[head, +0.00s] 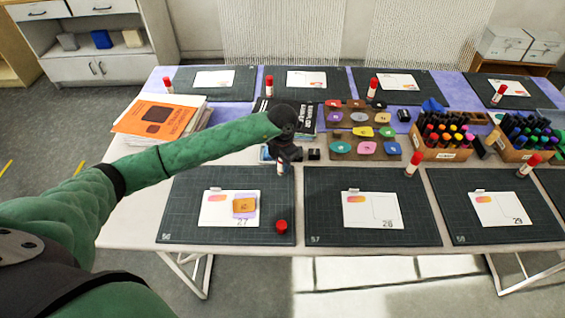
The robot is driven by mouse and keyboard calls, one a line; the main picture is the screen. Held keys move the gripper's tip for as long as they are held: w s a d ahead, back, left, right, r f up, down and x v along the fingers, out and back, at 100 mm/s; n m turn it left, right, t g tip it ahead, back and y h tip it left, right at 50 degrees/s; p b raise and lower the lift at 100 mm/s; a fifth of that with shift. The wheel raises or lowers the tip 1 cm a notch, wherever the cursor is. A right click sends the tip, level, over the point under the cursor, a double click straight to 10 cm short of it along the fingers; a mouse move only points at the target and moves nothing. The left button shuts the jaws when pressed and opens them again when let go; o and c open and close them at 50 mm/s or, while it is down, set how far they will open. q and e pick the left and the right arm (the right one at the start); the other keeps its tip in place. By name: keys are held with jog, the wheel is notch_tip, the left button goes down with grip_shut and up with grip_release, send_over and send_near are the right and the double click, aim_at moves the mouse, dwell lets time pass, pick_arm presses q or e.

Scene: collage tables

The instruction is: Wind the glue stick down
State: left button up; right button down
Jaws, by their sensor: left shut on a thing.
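My left gripper (282,156) is at the end of the green-sleeved left arm, above the back right corner of the near left cutting mat (190,188). It is shut on a glue stick (281,169), whose white lower part shows below the fingers. The gripper hides its upper part, so I cannot tell how far the glue stands out. A red cap (281,226) lies apart on the same mat, near its front right. A white card (229,210) with an orange-and-purple piece lies left of the cap. My right gripper is not in view.
Other mats hold cards and red-capped glue sticks, such as one (412,164) at the middle mat (325,230). A tray of colored pieces (363,131), marker boxes (441,155) and a stack of magazines (160,118) stand behind. The near mats' front strips are mostly clear.

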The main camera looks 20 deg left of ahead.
pick_arm(q)
jog(key=o, duration=1.5)
jog(key=shift+r, duration=0.15)
jog(key=shift+r+p, duration=1.1)
jog(key=shift+r, duration=2.55)
